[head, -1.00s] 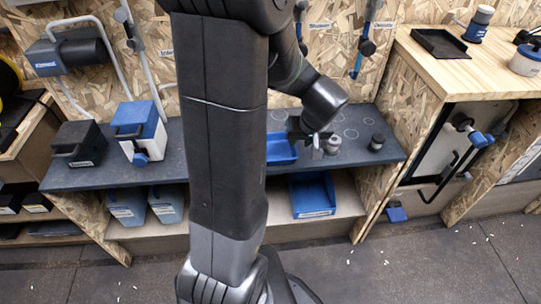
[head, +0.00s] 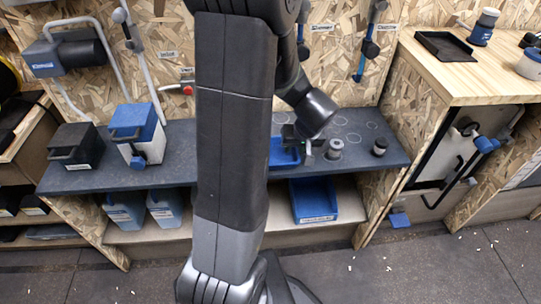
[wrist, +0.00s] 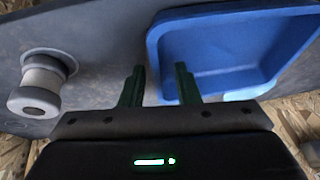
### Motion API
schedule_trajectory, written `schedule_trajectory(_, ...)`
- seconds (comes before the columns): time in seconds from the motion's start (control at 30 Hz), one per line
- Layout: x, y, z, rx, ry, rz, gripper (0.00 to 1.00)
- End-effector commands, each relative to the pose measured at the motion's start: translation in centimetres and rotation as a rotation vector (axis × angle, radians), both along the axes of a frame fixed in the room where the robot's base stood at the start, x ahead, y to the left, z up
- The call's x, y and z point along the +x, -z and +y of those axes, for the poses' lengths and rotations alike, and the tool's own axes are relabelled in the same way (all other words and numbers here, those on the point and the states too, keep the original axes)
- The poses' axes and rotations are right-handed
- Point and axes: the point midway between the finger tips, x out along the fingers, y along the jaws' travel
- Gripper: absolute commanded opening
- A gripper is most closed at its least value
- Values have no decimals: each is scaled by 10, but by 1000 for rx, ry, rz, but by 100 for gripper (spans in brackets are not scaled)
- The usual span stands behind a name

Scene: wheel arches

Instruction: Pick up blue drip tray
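The blue drip tray (head: 282,158) lies on the dark grey shelf, partly hidden behind my arm in the head view. In the wrist view the tray (wrist: 225,50) fills the upper right, and its floor and raised walls show. My gripper (wrist: 160,72) is open and empty. Its left finger is outside the tray's left wall, and its right finger overlaps the tray's near left corner, so the wall shows between the fingertips. I cannot tell how high the fingers are above it. In the head view my gripper (head: 306,146) is at the tray's right side.
A grey cylindrical part (wrist: 42,84) stands left of my gripper in the wrist view; in the head view it is to the right (head: 334,149). A dark knob (head: 379,147) stands further right. A blue bin (head: 314,199) sits below the shelf.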

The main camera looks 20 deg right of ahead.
Motion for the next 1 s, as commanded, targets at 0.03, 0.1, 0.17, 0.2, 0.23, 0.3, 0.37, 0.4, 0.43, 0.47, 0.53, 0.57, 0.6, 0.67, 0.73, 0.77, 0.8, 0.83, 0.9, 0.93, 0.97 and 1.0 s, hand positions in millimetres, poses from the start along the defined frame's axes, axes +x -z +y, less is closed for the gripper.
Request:
schedule_trajectory(0.03,0,1,0,0,0,0,29)
schedule_trajectory(0.1,0,2,0,0,0,0,29)
schedule_trajectory(0.17,0,2,0,0,-1,0,29)
schedule_trajectory(0.2,0,2,0,0,-1,0,29)
schedule_trajectory(0.23,0,3,0,0,-1,0,29)
schedule_trajectory(0.3,0,3,0,0,-1,0,29)
schedule_trajectory(0.37,0,4,0,0,-1,0,29)
schedule_trajectory(0.4,0,4,0,0,-1,0,29)
schedule_trajectory(0.43,0,4,0,0,-1,0,29)
schedule_trajectory(0.47,0,5,0,0,-1,0,29)
schedule_trajectory(0.53,0,5,0,0,-1,0,29)
schedule_trajectory(0.57,0,4,0,0,-1,0,23)
schedule_trajectory(0.6,0,4,0,0,0,0,15)
schedule_trajectory(0.67,0,4,0,0,0,0,4)
schedule_trajectory(0.73,0,4,0,0,0,0,0)
schedule_trajectory(0.77,0,4,0,0,0,1,0)
schedule_trajectory(0.8,0,4,0,0,0,1,0)
schedule_trajectory(0.83,0,4,0,0,0,1,0)
schedule_trajectory(0.9,0,4,0,0,0,1,0)
schedule_trajectory(0.93,0,5,0,1,0,1,0)
schedule_trajectory(0.97,0,5,0,1,0,1,0)
schedule_trajectory(1.0,0,5,0,1,0,1,0)
